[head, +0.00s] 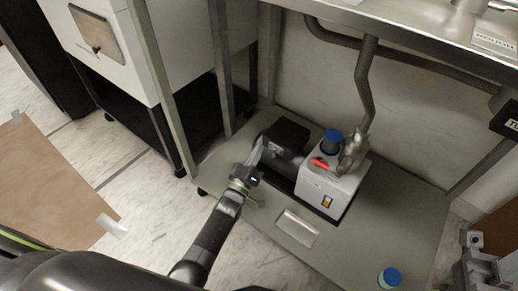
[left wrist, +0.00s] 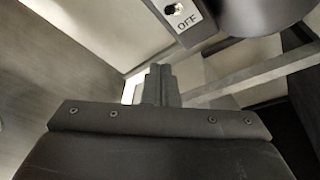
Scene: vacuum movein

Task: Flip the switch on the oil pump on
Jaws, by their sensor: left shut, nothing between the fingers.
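The oil pump (head: 329,186) stands on the lower shelf, with a white body, a dark motor (head: 286,137) on its left and a small orange rocker (head: 327,202) on its front. My left gripper (head: 258,152) is shut and empty, just left of the dark motor.
A metal hose (head: 365,85) runs down to the pump top, beside a blue cap (head: 332,138). A blue-capped bottle (head: 389,278) and a pale tray (head: 297,228) are on the green shelf (head: 405,218). Table legs (head: 221,65) stand behind my left gripper.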

